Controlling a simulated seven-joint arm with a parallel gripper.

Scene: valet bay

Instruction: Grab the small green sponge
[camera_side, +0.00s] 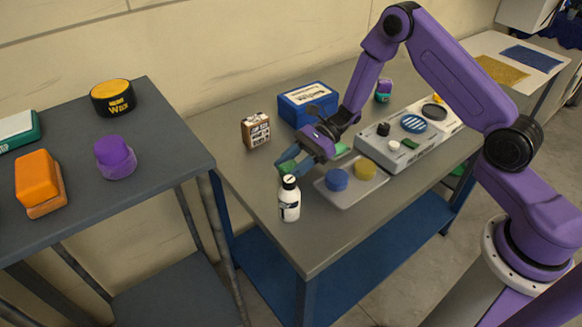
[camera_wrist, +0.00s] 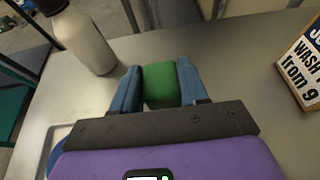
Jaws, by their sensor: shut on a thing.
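A small green sponge (camera_wrist: 160,86) sits between the two blue fingers of my gripper (camera_wrist: 159,76) in the wrist view. Both fingers press on its sides. In the side view my gripper (camera_side: 291,167) is low over the table, just behind a white bottle with a black cap (camera_side: 289,204). The sponge shows only in part there, and I cannot tell whether it touches the table. The bottle also stands left of the gripper in the wrist view (camera_wrist: 84,42).
A clear tray (camera_side: 350,196) holds a blue round pad (camera_side: 336,180) and a yellow one (camera_side: 366,169). A labelled box (camera_side: 256,131) and a blue box (camera_side: 308,104) stand behind. A light grey holder (camera_side: 402,150) lies right. Another green piece (camera_side: 341,149) lies beside my gripper.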

